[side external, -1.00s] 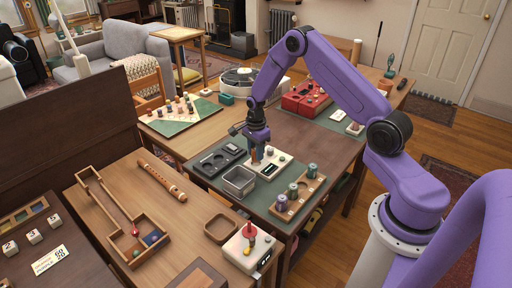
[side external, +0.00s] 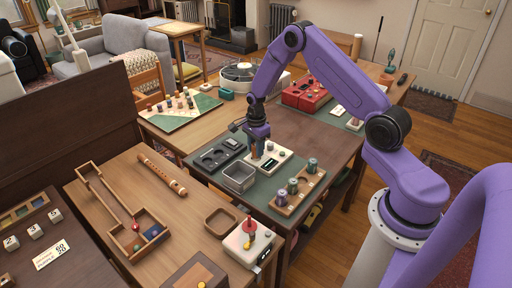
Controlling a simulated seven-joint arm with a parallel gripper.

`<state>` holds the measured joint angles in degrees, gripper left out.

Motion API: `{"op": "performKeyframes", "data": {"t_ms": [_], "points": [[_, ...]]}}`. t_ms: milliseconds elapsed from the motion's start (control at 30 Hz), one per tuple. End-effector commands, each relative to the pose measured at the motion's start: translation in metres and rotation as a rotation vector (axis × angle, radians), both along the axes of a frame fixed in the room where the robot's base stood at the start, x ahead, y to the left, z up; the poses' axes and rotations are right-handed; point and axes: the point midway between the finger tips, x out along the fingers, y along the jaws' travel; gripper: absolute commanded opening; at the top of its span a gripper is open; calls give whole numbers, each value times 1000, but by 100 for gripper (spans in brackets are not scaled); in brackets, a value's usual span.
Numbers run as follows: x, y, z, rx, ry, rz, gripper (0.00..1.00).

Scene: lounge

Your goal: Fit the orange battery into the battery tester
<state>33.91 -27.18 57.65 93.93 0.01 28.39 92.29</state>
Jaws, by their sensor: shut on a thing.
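The battery tester (side external: 283,158) is a pale box with a dark display, on the green mat of the dark table. My gripper (side external: 257,151) points down over the tester's left end. It is shut on the orange battery (side external: 256,154), of which only a small orange-brown part shows below the fingers. The battery looks upright. I cannot tell whether its lower end is in the tester's slot or just above it. A grey round piece (side external: 270,146) stands on the tester beside the gripper.
A wooden rack (side external: 300,197) with several batteries stands in front right of the tester. A metal bin (side external: 239,178) and a dark tray with round wells (side external: 217,156) are close on the left. A red case (side external: 305,95) lies behind.

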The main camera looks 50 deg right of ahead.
Motion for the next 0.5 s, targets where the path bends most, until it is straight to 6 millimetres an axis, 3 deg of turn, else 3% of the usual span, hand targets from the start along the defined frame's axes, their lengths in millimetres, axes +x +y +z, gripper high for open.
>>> {"op": "performKeyframes", "data": {"t_ms": [500], "points": [[0, 0, -8, 0, 1, 1, 0]]}}
